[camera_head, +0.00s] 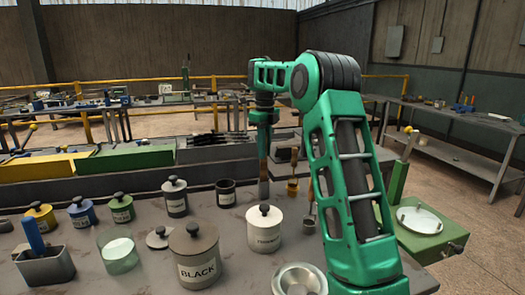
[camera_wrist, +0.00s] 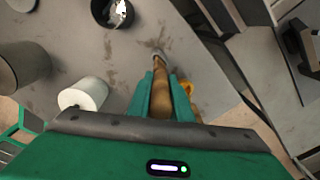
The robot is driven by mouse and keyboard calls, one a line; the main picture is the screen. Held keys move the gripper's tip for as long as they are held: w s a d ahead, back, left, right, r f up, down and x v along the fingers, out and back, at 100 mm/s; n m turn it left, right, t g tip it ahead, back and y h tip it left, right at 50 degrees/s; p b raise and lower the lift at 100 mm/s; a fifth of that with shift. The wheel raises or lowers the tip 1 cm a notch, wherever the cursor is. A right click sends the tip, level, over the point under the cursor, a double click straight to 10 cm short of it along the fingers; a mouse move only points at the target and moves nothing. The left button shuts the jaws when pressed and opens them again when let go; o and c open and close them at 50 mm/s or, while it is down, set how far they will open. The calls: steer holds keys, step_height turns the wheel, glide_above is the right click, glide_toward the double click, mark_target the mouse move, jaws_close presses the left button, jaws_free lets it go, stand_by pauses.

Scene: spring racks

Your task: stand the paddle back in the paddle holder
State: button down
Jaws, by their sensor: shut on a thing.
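My gripper (camera_head: 263,122) is above the bench, pointing down and shut on a long brown stick, which I take as the paddle (camera_head: 264,170). I cannot tell for certain which vessel is the paddle holder. A dark open cup (camera_head: 226,192) stands left of the paddle; it also shows in the wrist view (camera_wrist: 101,18).
A white lidded canister (camera_head: 264,235) stands just in front of the paddle. A grey BLACK canister (camera_head: 196,262) is nearer left. A brass item (camera_head: 293,188) is close on the right. A grey box (camera_head: 45,268) with a blue-handled tool is at lower left.

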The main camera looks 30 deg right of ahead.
mark_target(264, 161)
steer(key=shift+f, duration=2.7)
stand_by(0.5)
steer(key=c, duration=1)
jaws_free()
steer(key=shift+c, duration=0.2)
steer(key=shift+r, duration=0.15)
steer(key=shift+r, duration=3.35)
